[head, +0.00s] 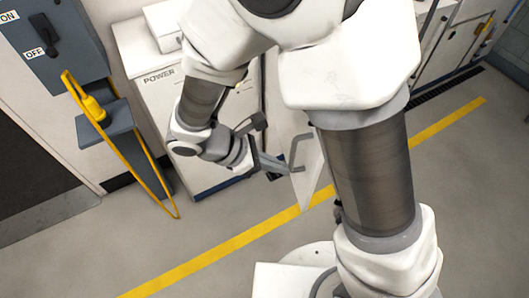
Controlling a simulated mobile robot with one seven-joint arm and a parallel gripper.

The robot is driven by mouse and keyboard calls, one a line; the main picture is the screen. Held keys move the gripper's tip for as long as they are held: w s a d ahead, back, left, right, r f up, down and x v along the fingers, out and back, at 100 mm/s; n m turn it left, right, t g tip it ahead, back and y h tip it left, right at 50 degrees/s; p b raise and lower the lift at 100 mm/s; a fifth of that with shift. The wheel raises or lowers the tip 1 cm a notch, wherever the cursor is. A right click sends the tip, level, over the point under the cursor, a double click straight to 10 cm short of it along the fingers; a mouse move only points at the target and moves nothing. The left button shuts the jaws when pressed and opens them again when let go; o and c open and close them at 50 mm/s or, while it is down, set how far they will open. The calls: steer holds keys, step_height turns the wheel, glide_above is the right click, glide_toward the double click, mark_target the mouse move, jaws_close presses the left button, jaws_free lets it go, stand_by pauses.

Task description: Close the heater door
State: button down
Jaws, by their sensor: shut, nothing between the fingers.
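A white door panel (307,184) with a grey bar handle (294,153) stands swung out from the row of white cabinets, in the middle of the head view; I take it to be the heater door. My arm hides its right and upper parts, and the heater body behind it is mostly hidden. My gripper (279,168) is shut and empty. It points right, with its fingertips close to the door's left edge, just below the handle. I cannot tell whether they touch the door.
A white cabinet marked POWER (155,112) stands left of my gripper. A yellow line (235,243) crosses the grey floor, which is clear at lower left.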

steer(key=shift+w+d+f, duration=0.25)
steer(key=shift+d, duration=0.6)
steer(key=shift+w+d+f, duration=0.2)
steer(key=shift+w+d, duration=0.05)
steer(key=shift+d, duration=0.65)
steer(key=shift+w+d+f, duration=0.25)
steer(key=shift+d, duration=0.6)
steer(key=shift+w, duration=0.1)
